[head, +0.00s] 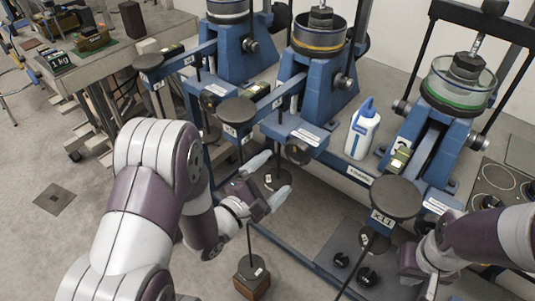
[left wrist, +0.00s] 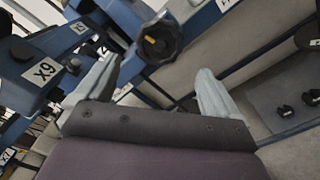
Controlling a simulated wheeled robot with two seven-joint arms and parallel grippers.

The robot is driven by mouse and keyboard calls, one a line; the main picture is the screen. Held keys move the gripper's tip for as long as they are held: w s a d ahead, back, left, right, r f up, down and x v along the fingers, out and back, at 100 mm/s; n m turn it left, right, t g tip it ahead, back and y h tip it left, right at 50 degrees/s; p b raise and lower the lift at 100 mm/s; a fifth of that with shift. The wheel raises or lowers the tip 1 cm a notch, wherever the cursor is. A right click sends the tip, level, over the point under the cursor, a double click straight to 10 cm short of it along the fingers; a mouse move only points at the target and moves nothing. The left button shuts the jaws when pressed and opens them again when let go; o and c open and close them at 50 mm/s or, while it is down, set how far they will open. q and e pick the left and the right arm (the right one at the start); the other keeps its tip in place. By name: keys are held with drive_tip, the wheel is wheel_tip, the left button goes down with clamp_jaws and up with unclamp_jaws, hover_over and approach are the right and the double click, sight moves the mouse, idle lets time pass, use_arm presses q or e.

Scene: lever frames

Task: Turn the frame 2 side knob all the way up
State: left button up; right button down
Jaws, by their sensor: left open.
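Three blue lever frames stand in a row in the head view; I cannot read which number each bears. The middle blue frame (head: 310,90) has a yellow-ringed drum on top. A dark round knob (head: 297,153) is low on its front, and another dark knob (head: 344,82) is on its right side. My left gripper (head: 268,180) is open and empty, just below and left of the low knob.
A white and blue bottle (head: 362,132) stands between the middle and right frames. Round dark lever ends (head: 236,112) (head: 395,197) stick out near my arms. A weight on a rod (head: 252,277) hangs below my left gripper. A workbench (head: 110,65) is at the left.

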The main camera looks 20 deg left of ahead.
sight(295, 156)
use_arm(q)
drive_tip(key=b+x, duration=0.2)
drive_tip(key=x, duration=0.7)
drive_tip(key=shift+w+d+b, duration=0.1)
drive_tip(key=shift+d+b, duration=0.2)
drive_tip(key=shift+b, duration=0.05)
drive_tip(key=shift+w+r, duration=0.1)
drive_tip(key=c, duration=1.3)
